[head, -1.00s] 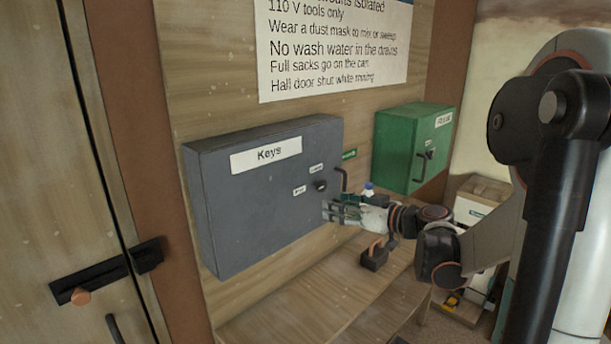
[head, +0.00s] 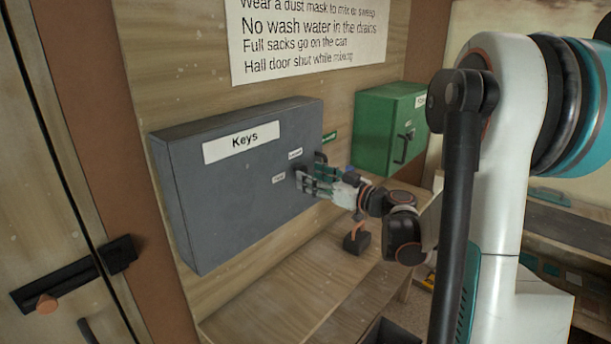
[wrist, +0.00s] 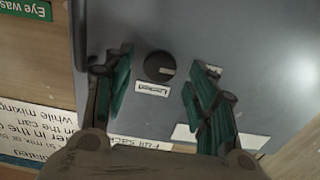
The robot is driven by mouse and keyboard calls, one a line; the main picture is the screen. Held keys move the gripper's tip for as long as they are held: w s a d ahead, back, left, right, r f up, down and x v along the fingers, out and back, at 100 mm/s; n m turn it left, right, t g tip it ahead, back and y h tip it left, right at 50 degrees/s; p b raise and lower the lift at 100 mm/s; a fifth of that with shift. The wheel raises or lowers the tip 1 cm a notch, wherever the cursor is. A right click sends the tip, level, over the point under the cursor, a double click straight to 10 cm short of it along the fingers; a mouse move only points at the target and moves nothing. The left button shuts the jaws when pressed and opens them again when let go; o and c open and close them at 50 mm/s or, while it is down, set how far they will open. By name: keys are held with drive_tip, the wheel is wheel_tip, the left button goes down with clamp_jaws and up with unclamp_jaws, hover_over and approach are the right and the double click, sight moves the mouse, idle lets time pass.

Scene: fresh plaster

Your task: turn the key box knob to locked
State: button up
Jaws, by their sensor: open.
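The grey key box (head: 235,200), labelled "Keys", hangs on the wood panel in the head view. Its round dark knob (wrist: 158,66) shows in the wrist view, with a pale pointer mark turned toward the right of that picture. A label (wrist: 152,89) just below the knob there seems to read "Locked". A second small label (wrist: 212,70) lies to the knob's right, partly behind a finger. My gripper (head: 309,185) is open at the box front, with its fingers on either side of the knob. I cannot tell whether they touch it.
A green box (head: 390,130) hangs right of the key box. A dark handle (head: 320,158) sits at the key box's right edge. Below is a wooden bench (head: 290,290) with a dark tool (head: 356,240) on it. A door with a black bolt (head: 75,275) stands at left.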

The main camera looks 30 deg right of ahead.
drive_tip(key=x, duration=0.3)
drive_tip(key=shift+w, duration=0.1)
clamp_jaws()
